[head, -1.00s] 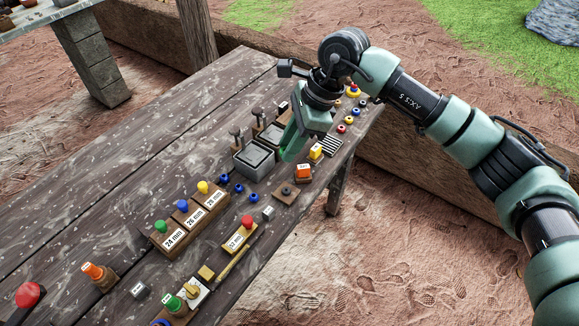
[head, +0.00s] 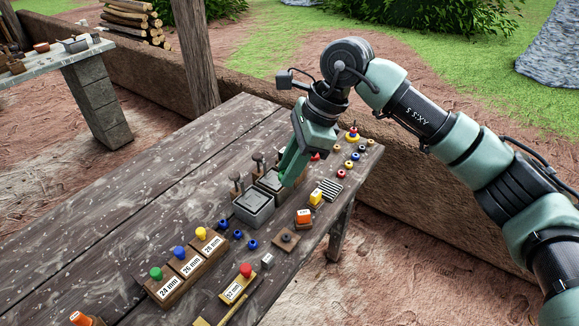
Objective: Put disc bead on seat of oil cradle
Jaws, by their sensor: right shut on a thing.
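My right gripper (head: 288,178) is shut, pointing down over the right side of the table, close to two grey metal boxes (head: 253,208). What it holds is hidden by its green fingers. Several small disc-like beads in red, yellow, blue and black lie at the table's far right end, including a yellow one (head: 349,165). I cannot tell for sure which thing is the oil cradle; a small wooden plate with a dark round centre (head: 287,237) lies nearer than the gripper. My left gripper is not in view.
Blue beads (head: 238,234) lie in front of the boxes. A wooden block with 24, 26 and 28 mm labels (head: 187,268) stands nearer. An orange-topped block (head: 304,216), a yellow block (head: 316,197) and a striped piece (head: 329,189) sit near the right edge.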

